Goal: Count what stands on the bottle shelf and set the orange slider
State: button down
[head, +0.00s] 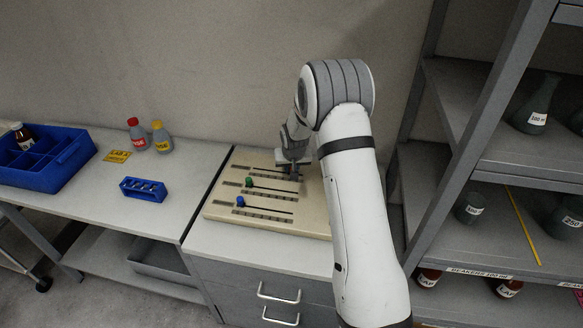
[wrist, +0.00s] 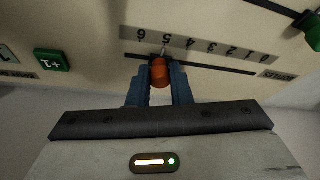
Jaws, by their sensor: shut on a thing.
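The slider panel (head: 222,208) lies on the drawer cabinet, with a blue knob (head: 240,201) and a green knob (head: 249,182) in separate slots. My gripper (head: 292,172) is over its far slot. In the wrist view my gripper (wrist: 158,85) is shut on the orange slider (wrist: 159,72), at an upside-down number scale (wrist: 205,47); the exact reading is unclear. The orange slider is hidden in the head view. On the rack's low shelf at right, brown bottles (head: 428,277) and (head: 508,288) show only partly, so their full number cannot be told.
Glass beakers (head: 470,207) and a yellow rod (head: 525,228) are on the shelf above, labelled for beakers. A flask (head: 537,105) stands higher. The left table holds a blue crate (head: 70,160), two capped bottles (head: 138,138) and a small blue rack (head: 143,189).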

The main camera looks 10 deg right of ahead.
aim_at(270, 169)
jog(key=shift+a, duration=0.1)
jog(key=w+a+b, duration=0.1)
jog(key=a, duration=0.1)
jog(key=a+b, duration=0.2)
jog(key=w+a+b, duration=0.1)
jog(key=a, duration=0.1)
jog(key=shift+w+a+f+b, duration=0.1)
jog(key=shift+w+f+b, duration=0.05)
jog(key=shift+w+b, duration=0.2)
jog(key=shift+w+a, duration=0.1)
jog(key=shift+a, duration=0.2)
jog(key=c, duration=1.3)
grip_release()
jog(key=shift+r, duration=0.2)
jog(key=b+v, duration=0.1)
jog(key=v, duration=0.6)
jog(key=shift+r, duration=0.35)
